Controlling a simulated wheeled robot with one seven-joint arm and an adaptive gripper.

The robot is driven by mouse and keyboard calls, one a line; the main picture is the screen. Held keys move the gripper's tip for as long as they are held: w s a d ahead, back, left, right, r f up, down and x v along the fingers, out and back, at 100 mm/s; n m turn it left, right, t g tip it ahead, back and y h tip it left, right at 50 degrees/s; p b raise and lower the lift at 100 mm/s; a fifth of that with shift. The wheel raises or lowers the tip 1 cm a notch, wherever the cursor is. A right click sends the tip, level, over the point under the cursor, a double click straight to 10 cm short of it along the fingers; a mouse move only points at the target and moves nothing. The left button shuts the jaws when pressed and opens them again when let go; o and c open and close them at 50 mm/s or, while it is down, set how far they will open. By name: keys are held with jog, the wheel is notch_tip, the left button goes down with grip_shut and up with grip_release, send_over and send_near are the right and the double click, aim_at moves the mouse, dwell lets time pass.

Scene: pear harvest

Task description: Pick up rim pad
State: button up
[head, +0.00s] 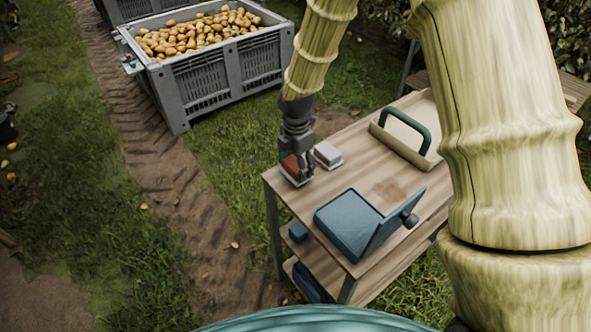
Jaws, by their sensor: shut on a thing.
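My gripper (299,168) is over the back left corner of the wooden table (392,187), pointing down. It is shut on a small block with a red side and a pale lower edge, which looks like the rim pad (289,168). The fingers partly hide it. I cannot tell whether it still touches the tabletop. A similar small block (328,154), pale on top with a grey base, lies just right of my gripper.
A blue hinged case (352,222) stands open at the table's front. A tray with a green handle (408,135) is at the back right. A blue box (298,232) is on the lower shelf. A grey crate (205,87) of pears stands behind on the grass.

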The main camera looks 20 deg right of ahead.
jog(key=shift+s+a+r+b, duration=0.1)
jog(key=shift+s+r+b, duration=0.1)
jog(key=shift+r, duration=0.2)
jog(key=shift+s+a+r+b, duration=0.1)
jog(key=shift+s+r+b, duration=0.1)
jog(key=shift+r, duration=0.15)
jog(key=s+a+b, duration=0.1)
jog(key=s+a, duration=0.2)
jog(key=s, duration=0.3)
jog(key=s+a+r+b, duration=0.1)
jog(key=s+a+b, duration=0.1)
jog(key=s, duration=0.5)
jog(key=shift+s+a+r, duration=0.3)
jog(key=shift+a, duration=0.5)
